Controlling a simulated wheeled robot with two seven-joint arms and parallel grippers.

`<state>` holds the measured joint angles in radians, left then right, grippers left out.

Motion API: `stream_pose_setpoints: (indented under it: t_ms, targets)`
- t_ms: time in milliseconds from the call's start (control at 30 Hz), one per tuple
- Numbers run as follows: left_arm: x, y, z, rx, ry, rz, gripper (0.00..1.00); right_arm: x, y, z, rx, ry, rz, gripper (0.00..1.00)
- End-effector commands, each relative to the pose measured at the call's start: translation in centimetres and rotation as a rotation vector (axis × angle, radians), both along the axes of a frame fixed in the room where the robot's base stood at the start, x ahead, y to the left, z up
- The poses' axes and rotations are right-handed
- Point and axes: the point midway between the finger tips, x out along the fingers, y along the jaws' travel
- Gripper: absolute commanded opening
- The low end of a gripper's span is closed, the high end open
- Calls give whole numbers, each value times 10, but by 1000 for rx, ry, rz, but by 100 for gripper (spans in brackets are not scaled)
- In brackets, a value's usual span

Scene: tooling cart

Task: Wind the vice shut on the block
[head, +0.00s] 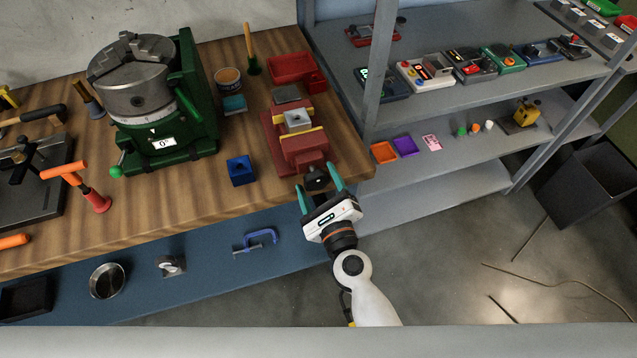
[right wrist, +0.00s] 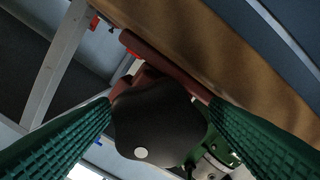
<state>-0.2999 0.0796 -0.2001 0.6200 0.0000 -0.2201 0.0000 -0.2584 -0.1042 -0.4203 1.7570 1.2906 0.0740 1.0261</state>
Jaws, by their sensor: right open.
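The red vice (head: 303,152) stands at the right end of the wooden bench. A grey metal block (head: 298,121) sits between its jaws; whether both jaws touch it I cannot tell. The vice's black knob (head: 316,178) faces the bench's front edge. My right gripper (head: 320,190) is open, with its green fingers on either side of the knob. In the right wrist view the black lobed knob (right wrist: 155,125) with a white dot lies between the two ribbed fingers (right wrist: 160,130); contact is not clear. My left gripper is not in view.
A blue block (head: 241,170) sits left of the vice, with a green rotary chuck (head: 165,125) further left. A red tray (head: 291,68) is behind the vice. A grey shelf (head: 460,155) stands close on the right.

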Motion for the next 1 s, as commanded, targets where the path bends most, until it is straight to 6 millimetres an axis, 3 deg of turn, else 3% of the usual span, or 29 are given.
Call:
stream_pose_setpoints:
  t_ms: [133, 267, 700, 1000]
  targets:
    - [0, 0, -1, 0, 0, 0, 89, -4, -1, 0, 0, -1, 0, 70]
    - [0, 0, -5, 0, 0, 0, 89, -20, -7, -1, 0, -1, -1, 70]
    - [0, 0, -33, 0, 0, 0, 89, -102, -33, -3, -1, 1, 2, 70]
    - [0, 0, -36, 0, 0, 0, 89, -116, -38, 1, 0, -1, 1, 70]
